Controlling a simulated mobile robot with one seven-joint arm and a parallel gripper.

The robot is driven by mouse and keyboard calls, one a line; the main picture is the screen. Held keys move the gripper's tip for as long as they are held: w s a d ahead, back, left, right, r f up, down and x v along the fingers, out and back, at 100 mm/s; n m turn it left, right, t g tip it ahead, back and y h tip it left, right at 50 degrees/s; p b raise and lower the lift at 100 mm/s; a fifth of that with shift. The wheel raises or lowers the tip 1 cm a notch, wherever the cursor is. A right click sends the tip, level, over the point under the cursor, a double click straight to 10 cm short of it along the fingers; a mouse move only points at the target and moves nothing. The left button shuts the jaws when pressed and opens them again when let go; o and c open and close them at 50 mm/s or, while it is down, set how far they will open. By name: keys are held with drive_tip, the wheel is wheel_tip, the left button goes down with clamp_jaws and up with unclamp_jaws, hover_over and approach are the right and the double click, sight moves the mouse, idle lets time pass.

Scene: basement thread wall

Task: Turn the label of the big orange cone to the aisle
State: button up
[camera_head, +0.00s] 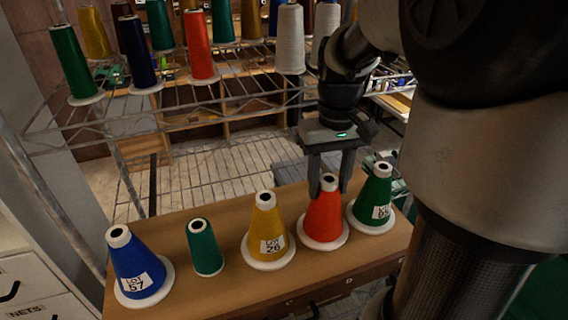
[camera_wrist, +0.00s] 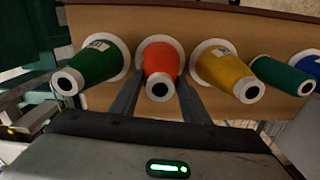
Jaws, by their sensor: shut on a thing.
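The big orange cone (camera_head: 325,214) stands upright on the wooden bench between a yellow cone and a green cone. It has a white base and a white top, and no label shows on the side facing the head camera. My gripper (camera_head: 329,187) reaches down from above, with one finger on each side of the cone's upper part, shut on it. In the wrist view the orange cone (camera_wrist: 160,62) lies between the two fingers (camera_wrist: 160,95), and no label shows on it there either.
The yellow cone (camera_head: 265,226) and big green cone (camera_head: 374,197) stand close on either side, labelled. A small green cone (camera_head: 204,248) and a blue cone (camera_head: 136,265) are farther left on the bench (camera_head: 225,292). A wire rack (camera_head: 190,112) with more cones stands behind.

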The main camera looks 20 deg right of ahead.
drive_tip(key=m, duration=0.5)
drive_tip(key=shift+m+p, duration=0.3)
drive_tip(key=m, duration=0.5)
drive_tip(key=shift+r, duration=0.1)
drive_tip(key=m+p, duration=0.1)
drive_tip(key=m, duration=0.3)
drive_tip(key=shift+m, duration=0.4)
drive_tip(key=m, duration=0.4)
drive_tip(key=shift+f, duration=0.3)
drive_tip(key=o, duration=1.1)
drive_tip(key=shift+c, duration=0.2)
